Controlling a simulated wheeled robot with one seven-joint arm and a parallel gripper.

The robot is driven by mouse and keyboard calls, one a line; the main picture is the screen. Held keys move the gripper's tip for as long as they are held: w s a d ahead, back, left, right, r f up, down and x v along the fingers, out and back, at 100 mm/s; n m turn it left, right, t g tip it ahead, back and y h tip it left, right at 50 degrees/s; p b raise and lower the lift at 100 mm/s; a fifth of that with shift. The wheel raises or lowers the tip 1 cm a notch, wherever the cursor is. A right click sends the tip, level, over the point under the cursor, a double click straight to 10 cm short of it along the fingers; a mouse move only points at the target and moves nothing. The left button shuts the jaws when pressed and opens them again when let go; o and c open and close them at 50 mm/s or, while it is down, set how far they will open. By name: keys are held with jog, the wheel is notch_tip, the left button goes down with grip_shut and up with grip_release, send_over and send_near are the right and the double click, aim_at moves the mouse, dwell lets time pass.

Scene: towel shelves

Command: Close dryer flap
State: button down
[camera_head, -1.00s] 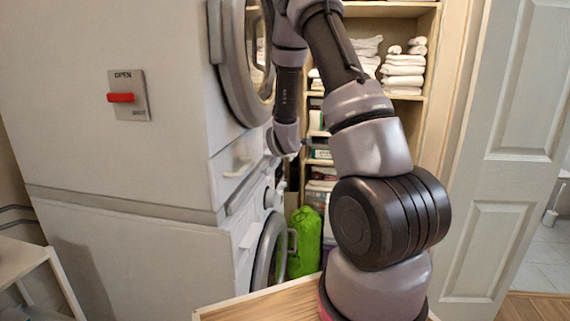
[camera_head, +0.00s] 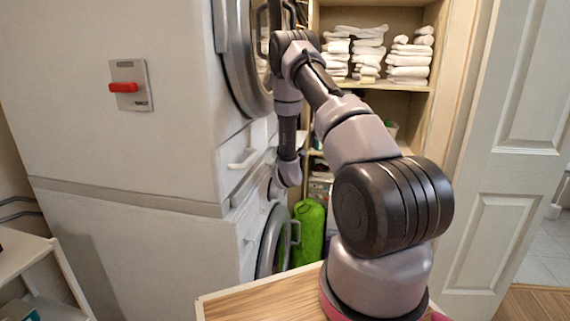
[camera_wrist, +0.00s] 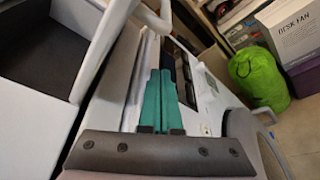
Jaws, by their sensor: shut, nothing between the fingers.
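The white dryer (camera_head: 150,140) is the upper of two stacked machines at the left in the head view. Its round grey door (camera_head: 246,60) is on the side facing the shelves. A white panel with a handle (camera_head: 243,159) sits below that door; I cannot tell whether this flap stands open or closed. In the wrist view, a white bar handle (camera_wrist: 107,38) is at the upper left, beside a dark-lined compartment (camera_wrist: 40,50). My gripper (camera_wrist: 161,75) is shut and empty, its teal fingers together over the machine front, right of the bar. Its fingertips are hidden in the head view.
The lower machine's round door (camera_head: 272,242) is below. A green bag (camera_head: 308,232) stands beside it, and a desk fan box (camera_wrist: 290,30) shows in the wrist view. Shelves with white towels (camera_head: 408,62) are behind my arm. A panelled door (camera_head: 500,180) is at right.

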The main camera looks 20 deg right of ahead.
jog(key=shift+w+d+r, duration=0.2)
jog(key=shift+d+r, duration=0.3)
jog(key=shift+d, duration=0.35)
jog(key=shift+w+d+r, duration=0.15)
jog(key=shift+d+r, duration=0.3)
jog(key=shift+d, duration=0.4)
jog(key=shift+r, duration=0.15)
